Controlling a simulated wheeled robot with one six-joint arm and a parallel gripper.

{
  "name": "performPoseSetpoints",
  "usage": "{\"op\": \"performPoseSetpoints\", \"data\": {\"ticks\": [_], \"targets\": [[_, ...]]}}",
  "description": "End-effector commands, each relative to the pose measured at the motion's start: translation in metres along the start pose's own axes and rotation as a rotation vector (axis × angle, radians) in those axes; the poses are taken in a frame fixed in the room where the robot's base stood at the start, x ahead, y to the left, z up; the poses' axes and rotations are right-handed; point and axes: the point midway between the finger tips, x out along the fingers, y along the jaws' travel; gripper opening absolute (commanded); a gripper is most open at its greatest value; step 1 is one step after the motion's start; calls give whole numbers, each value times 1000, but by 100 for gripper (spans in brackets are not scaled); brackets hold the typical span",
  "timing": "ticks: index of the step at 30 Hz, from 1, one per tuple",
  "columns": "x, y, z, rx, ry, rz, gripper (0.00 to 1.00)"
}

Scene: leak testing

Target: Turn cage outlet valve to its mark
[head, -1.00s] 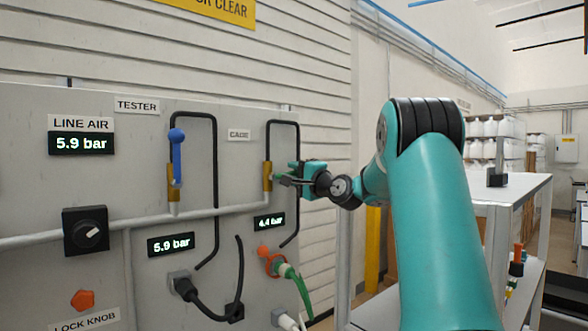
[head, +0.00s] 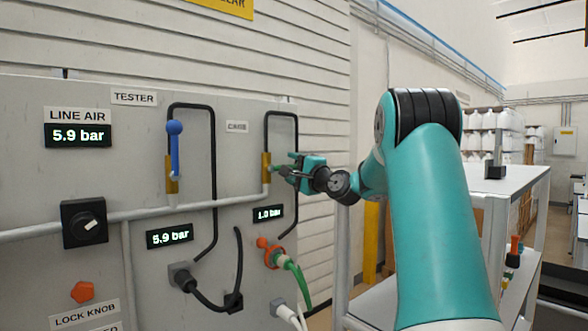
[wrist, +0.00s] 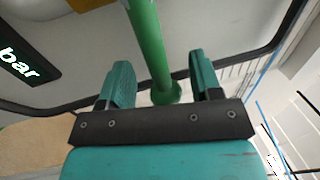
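The cage outlet valve has a brass body (head: 266,168) on the pipe under the CAGE label (head: 237,127). Its green handle (wrist: 150,45) shows in the wrist view, running between my fingers; in the head view my gripper mostly hides it. My gripper (head: 284,170) is just right of the valve body. In the wrist view my gripper (wrist: 162,85) is open, with a finger on each side of the handle and gaps visible. The cage display (head: 268,214) reads 1.0 bar. I cannot make out the valve's mark.
The tester valve with its upright blue handle (head: 174,150) stands to the left. Its display (head: 170,236) reads 5.9 bar, as does the line air display (head: 78,135). A green hose (head: 293,272) and black hoses hang below. A white shelf (head: 515,184) stands right.

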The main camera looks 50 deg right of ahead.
Motion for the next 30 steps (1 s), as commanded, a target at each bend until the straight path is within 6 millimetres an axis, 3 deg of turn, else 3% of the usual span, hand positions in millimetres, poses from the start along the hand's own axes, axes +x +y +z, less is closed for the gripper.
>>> {"op": "performPoseSetpoints", "data": {"ticks": [6,10,24,30], "targets": [[-2,0,1,-1,-1,-1,59],[-16,2,0,-1,1,-2,59],[-131,4,-2,-3,6,-2,59],[-163,2,-1,-1,3,-1,59]]}}
